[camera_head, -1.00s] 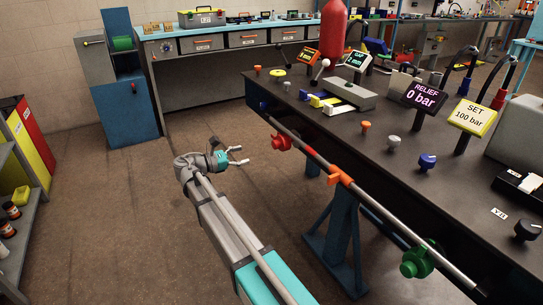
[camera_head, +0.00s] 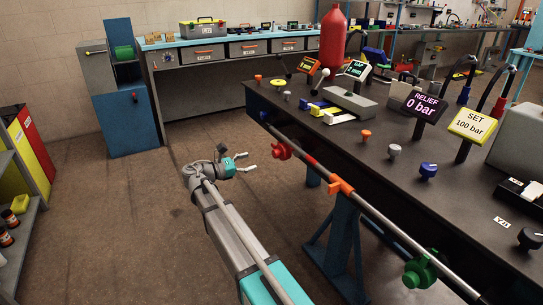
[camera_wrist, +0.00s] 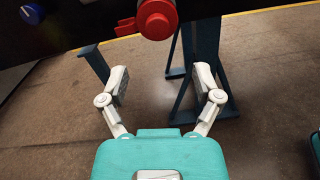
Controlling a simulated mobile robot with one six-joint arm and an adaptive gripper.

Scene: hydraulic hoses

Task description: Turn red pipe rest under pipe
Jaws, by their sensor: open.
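The red pipe rest (camera_head: 282,151) sits at the table's front side, near the far end of the long grey pipe (camera_head: 382,221), and looks like a round knob with a stub. The pipe passes right by it; I cannot tell if they touch. My gripper (camera_head: 247,162) is open and empty, to the left of the red rest and apart from it. In the wrist view, the red rest (camera_wrist: 157,18) is at the top edge, partly cut off, beyond the two spread fingers of my gripper (camera_wrist: 162,80). Nothing lies between the fingers.
An orange rest (camera_head: 341,187) and a green rest (camera_head: 420,271) stand farther along the pipe. The black table (camera_head: 330,140) has blue legs (camera_head: 340,240) below the pipe. The floor left of my arm is clear.

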